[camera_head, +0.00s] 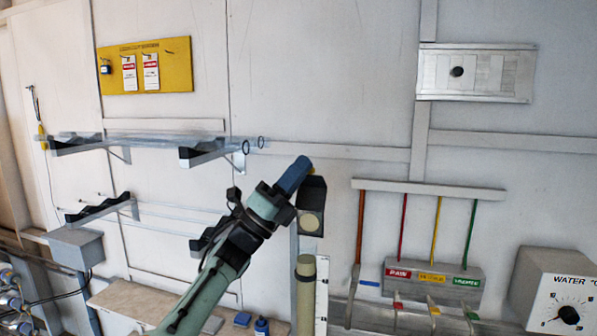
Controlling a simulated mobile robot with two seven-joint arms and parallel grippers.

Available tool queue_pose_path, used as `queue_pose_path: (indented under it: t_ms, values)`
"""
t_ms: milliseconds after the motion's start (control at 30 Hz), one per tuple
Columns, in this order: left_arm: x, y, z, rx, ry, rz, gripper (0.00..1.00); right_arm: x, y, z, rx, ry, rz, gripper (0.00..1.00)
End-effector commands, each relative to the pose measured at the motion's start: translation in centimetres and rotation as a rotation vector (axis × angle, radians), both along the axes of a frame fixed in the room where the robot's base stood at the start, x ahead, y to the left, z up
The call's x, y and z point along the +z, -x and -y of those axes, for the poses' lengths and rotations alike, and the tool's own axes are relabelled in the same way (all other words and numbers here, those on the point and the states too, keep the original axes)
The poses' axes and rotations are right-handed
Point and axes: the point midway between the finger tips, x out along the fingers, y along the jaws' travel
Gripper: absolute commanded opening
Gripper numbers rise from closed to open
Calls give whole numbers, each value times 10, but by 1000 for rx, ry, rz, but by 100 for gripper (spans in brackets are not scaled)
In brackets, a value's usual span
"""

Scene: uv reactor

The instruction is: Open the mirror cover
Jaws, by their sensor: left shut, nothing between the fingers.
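My left arm reaches up from the bottom of the head view. Its gripper (306,168) is shut and empty, with the blue end pointing up and right. Just right of and below the gripper is a dark housing (319,190) with a round beige disc (310,222) on its front. The gripper overlaps its upper left edge in the picture; I cannot tell whether they touch. No part is clearly recognisable as the mirror cover, and I cannot tell whether the dark housing carries it. My right gripper is out of view.
A beige cylinder (306,266) stands below the housing. A rack with coloured rods (430,190) and a WATER dial box (560,290) are at right. Clear tubes (150,140) lie on brackets at left.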

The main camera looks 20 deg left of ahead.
Motion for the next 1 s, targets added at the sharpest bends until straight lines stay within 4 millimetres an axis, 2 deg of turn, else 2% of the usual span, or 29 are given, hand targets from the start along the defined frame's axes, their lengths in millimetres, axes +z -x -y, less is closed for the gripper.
queue_pose_path:
  t_ms: [167,400,600,767,1000]
  values:
    - [-17,8,-9,3,-1,-4,0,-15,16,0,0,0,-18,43]
    - [-60,33,-36,4,-1,-6,0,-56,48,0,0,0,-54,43]
    - [-86,51,-56,2,0,-3,0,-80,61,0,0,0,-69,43]
    - [-96,60,-65,1,0,-3,0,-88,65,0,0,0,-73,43]
    - [-97,63,-68,0,0,0,0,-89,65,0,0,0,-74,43]
